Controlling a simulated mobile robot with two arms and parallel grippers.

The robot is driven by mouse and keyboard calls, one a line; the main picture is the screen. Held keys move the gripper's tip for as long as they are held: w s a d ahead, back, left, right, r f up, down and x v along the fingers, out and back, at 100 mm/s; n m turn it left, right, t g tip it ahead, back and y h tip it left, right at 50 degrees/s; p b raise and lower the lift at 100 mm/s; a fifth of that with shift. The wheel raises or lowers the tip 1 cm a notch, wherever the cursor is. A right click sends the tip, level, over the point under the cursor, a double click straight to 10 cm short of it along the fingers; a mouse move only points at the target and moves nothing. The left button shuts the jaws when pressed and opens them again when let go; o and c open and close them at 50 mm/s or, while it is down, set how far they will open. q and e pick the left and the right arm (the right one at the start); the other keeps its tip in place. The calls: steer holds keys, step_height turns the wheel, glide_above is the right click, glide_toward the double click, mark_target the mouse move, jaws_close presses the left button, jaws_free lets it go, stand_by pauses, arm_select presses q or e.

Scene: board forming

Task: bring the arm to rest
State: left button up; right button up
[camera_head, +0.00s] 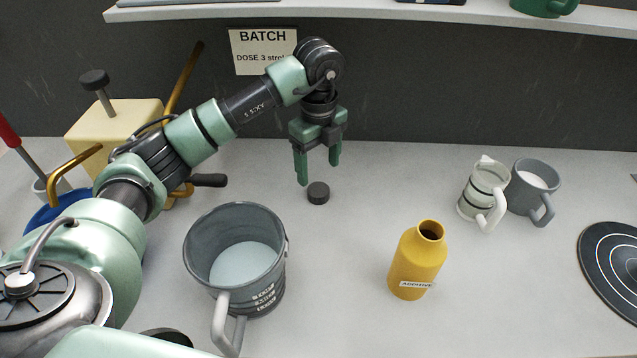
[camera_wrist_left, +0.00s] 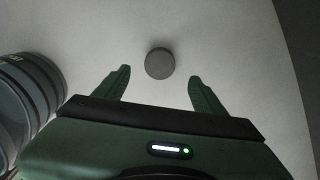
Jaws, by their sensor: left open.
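My left arm reaches in from the left, and its green left gripper (camera_head: 318,178) points down over the worktop. The fingers are apart with nothing between them. A small dark round cap (camera_head: 318,193) lies on the worktop just below and beyond the fingertips. In the left wrist view the open left gripper (camera_wrist_left: 160,85) shows at the bottom, and the cap (camera_wrist_left: 159,63) lies ahead, between the lines of the fingers and apart from them. My right gripper is in neither view.
A grey jug (camera_head: 205,258) with pale contents stands in front of the gripper. An open yellow bottle (camera_head: 415,262) is to its right. A white mug (camera_head: 474,203) and grey mug (camera_head: 521,197) stand farther right, near a dark ringed disc (camera_head: 615,265). A cream block (camera_head: 120,118) and shelf (camera_head: 400,14) are behind.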

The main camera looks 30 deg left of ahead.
arm_select(q)
step_height(320, 180, up, 5)
steer(key=shift+f, duration=0.1)
